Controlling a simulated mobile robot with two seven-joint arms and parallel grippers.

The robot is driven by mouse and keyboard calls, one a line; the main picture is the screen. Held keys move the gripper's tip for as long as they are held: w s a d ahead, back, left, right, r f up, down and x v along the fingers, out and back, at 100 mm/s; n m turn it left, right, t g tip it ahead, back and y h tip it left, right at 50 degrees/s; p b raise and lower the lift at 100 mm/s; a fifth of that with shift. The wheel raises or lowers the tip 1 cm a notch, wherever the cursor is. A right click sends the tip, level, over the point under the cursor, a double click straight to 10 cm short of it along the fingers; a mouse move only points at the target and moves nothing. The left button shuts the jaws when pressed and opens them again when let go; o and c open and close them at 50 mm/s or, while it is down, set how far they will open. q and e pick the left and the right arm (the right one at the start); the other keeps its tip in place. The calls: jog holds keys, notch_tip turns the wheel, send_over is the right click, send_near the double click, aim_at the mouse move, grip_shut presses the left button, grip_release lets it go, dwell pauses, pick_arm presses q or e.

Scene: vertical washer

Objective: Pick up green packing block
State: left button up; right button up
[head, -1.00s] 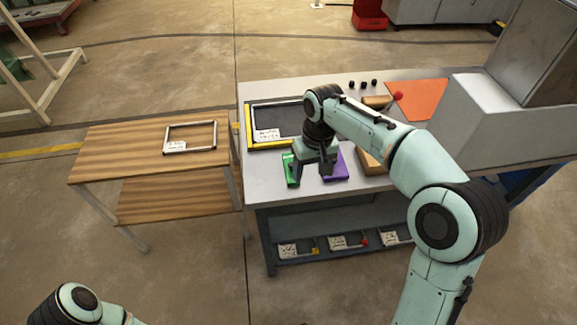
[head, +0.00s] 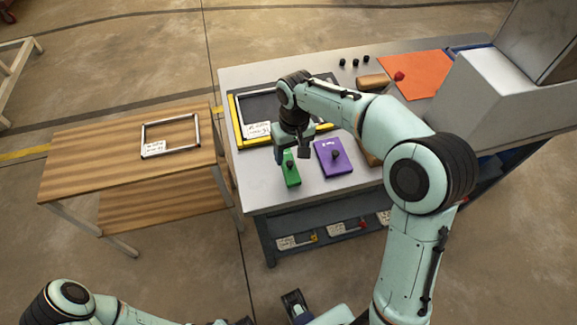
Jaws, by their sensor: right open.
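The green packing block (head: 291,175) lies flat on the grey workbench near its front left edge, with a dark knob on top. My right gripper (head: 292,154) is open above the far end of the block. Its fingers appear to be on either side of the block's far part, which they partly hide. I cannot tell whether they touch it. A purple block (head: 333,169) with a dark knob lies just right of the green one.
A yellow-edged frame with a dark panel (head: 236,122) lies behind the green block. Brown blocks, an orange sheet (head: 414,75), small black knobs and a large grey machine (head: 495,105) take up the bench's right and back. A wooden table (head: 90,165) with a metal frame stands left.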

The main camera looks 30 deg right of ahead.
aim_at(291, 162)
jog(key=shift+s+a+f+b, duration=0.1)
jog(key=shift+s+f+b, duration=0.05)
jog(key=shift+f, duration=1.2)
jog(key=shift+s+a+f+b, duration=0.1)
jog(key=shift+f+b, duration=0.05)
jog(key=shift+f, duration=1.2)
jog(key=c, duration=1)
